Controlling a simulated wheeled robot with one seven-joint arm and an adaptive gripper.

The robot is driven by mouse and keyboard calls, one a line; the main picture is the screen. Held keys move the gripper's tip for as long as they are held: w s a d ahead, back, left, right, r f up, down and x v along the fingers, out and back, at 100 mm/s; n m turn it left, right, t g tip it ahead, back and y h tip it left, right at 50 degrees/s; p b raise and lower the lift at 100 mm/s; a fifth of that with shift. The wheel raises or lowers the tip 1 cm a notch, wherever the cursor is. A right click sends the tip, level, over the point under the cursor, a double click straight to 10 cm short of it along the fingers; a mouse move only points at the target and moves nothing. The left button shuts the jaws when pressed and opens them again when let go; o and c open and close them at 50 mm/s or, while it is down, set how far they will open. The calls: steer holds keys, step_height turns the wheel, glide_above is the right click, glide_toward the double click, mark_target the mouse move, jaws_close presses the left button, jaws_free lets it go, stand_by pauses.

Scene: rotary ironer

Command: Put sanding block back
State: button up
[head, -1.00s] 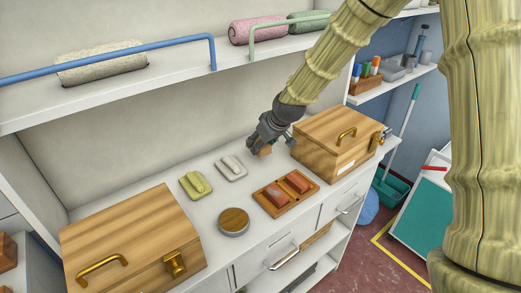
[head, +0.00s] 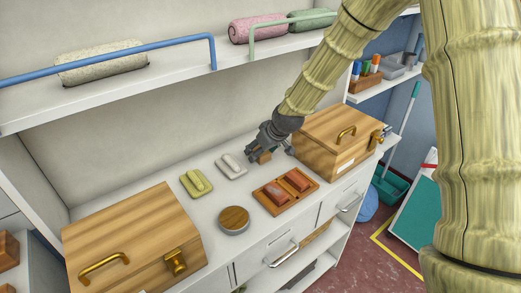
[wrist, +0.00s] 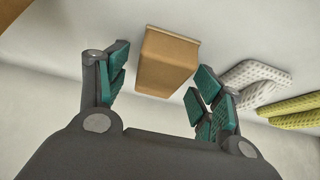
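A tan, box-shaped block (head: 264,157), which looks like the sanding block, is at the back of the white counter, left of the right wooden box. In the wrist view the block (wrist: 168,62) lies ahead of and between the spread fingers. My gripper (head: 262,150) is low over the counter, pointing down at the block and hiding part of it in the head view. In the wrist view my gripper (wrist: 160,88) is open, with a clear gap on the left finger's side and a narrower one on the right. I cannot tell whether the block touches the counter.
A wooden tray (head: 257,198) holds two reddish blocks in front. A white-grey handled pad (head: 231,166), a green one (head: 196,183) and a round wooden-topped tin (head: 233,219) lie left. Wooden boxes stand at right (head: 335,140) and left (head: 130,240). A shelf (head: 190,75) runs above.

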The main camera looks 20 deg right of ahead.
steer(key=b+v, duration=0.1)
steer(key=v, duration=1.1)
stand_by(0.5)
